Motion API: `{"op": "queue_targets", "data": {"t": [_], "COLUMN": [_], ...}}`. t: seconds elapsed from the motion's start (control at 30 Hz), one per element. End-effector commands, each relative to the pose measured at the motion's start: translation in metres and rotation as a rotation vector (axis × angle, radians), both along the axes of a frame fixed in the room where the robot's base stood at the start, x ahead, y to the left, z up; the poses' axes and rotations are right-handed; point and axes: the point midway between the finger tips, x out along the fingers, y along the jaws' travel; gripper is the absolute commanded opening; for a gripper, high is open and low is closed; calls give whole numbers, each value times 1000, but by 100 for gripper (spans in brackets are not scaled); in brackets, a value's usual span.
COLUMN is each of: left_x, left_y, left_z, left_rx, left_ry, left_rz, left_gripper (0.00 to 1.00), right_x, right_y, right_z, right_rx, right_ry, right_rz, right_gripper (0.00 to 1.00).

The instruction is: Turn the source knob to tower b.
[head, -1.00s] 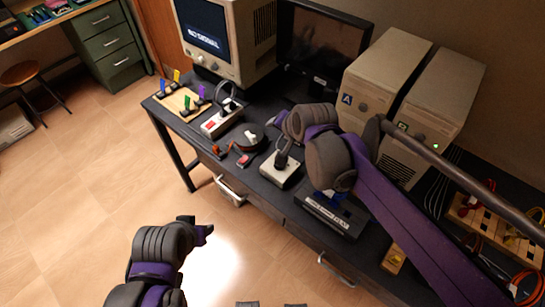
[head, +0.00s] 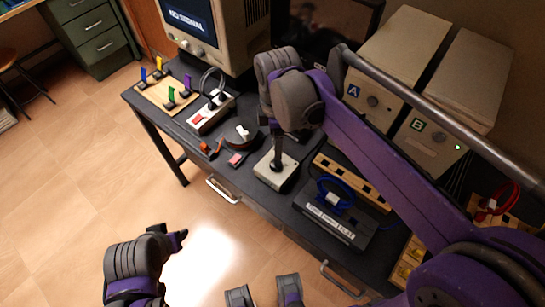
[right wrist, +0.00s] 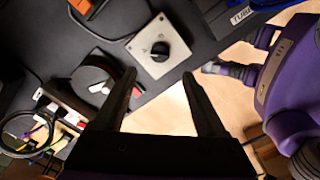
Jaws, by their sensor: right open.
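The source knob (right wrist: 160,50) is a round black knob on a pale grey box (right wrist: 170,66). I cannot read which way it points. In the head view the box (head: 264,179) sits near the table's front edge. Tower A (head: 390,62) and tower B (head: 456,82) stand behind on the right, with letter labels. My right gripper (right wrist: 160,76) is open, its fingers pointing toward the box with the knob just beyond and between the tips; contact is not visible. In the head view my arm hides part of it. My left gripper (head: 180,239) is over the floor; its jaws are unclear.
A dark "TURBO" device (head: 335,225) with a blue cable lies right of the box. A round dark dish (head: 241,135), a power strip (head: 211,112) and a small red-topped item (head: 237,159) lie left. A monitor (head: 205,30) stands behind. The floor in front is clear.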

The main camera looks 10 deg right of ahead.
Motion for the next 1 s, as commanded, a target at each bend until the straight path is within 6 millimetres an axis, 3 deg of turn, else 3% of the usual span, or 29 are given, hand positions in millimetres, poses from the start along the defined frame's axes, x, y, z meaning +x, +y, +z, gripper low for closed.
{"op": "queue_targets", "data": {"t": [0.3,0.5,0.9,1.0], "left_x": [-1,-2,-2,-2], "left_y": [0,0,0,0], "left_z": [-7,-9,-10,-10], "left_rx": [0,0,0,0], "left_ry": [3,4,4,4], "left_rz": [0,0,0,0], "left_gripper": [50,50,50,50], "right_x": [1,1,0,0], "right_y": [0,0,0,0], "right_z": [-61,-87,-96,-96], "right_rx": [1,1,2,2], "right_ry": [-1,-1,-2,-2], "right_rz": [-3,-3,-4,-4], "right_gripper": [73,73,73,59]}}
